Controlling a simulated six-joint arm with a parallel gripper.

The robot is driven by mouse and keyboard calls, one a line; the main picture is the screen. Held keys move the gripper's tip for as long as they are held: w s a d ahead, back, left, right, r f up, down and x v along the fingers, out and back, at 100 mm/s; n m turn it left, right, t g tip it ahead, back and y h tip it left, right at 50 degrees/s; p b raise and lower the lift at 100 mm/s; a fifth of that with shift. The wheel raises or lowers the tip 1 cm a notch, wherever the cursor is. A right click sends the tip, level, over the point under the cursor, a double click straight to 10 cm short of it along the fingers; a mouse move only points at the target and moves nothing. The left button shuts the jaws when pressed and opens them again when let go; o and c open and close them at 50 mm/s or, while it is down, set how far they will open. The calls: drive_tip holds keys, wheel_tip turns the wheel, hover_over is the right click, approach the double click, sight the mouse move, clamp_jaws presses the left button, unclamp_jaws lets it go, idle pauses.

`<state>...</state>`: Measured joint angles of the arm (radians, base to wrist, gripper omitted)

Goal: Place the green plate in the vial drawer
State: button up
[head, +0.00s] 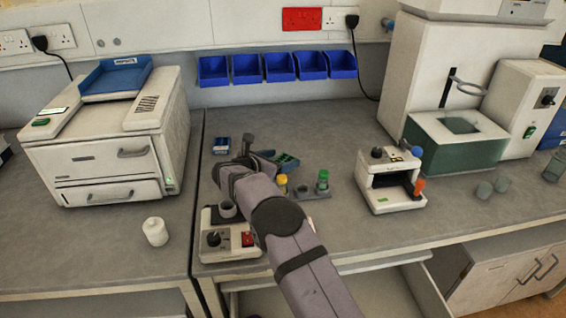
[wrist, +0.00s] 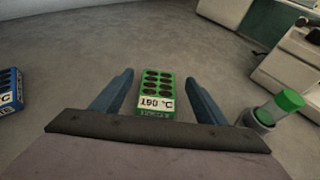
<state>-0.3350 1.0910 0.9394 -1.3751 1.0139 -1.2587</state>
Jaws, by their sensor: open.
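My gripper (wrist: 158,77) is open and empty, with one blue finger to each side of the plate in the wrist view and gaps on both sides. In the head view my gripper (head: 266,156) is beside the plate, partly hidden by my arm. An open drawer (head: 372,292) shows under the bench; I cannot tell whether it is the vial drawer.
A blue plate (head: 221,144) lies left of my gripper. A green-capped vial (head: 323,180) stands in a grey holder to the right. A knobbed white device (head: 232,243) sits in front. A white oven-like machine (head: 108,140) with two shut drawers stands left, a white instrument (head: 391,182) right.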

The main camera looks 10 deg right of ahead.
drive_tip(key=shift+p+x, duration=0.4)
drive_tip(key=shift+x, duration=1.2)
drive_tip(key=shift+c, duration=0.3)
drive_tip(key=c, duration=1.1)
drive_tip(key=shift+c, duration=0.2)
wheel_tip(320, 180, up, 10)
drive_tip(key=b, duration=0.1)
wheel_tip(320, 180, up, 6)
drive_tip(key=p, duration=0.6)
hover_over(289, 156)
drive_tip(key=s+a, duration=0.1)
drive_tip(key=s, duration=0.1)
drive_tip(key=shift+w+a, duration=0.2)
drive_tip(key=shift+w, duration=0.05)
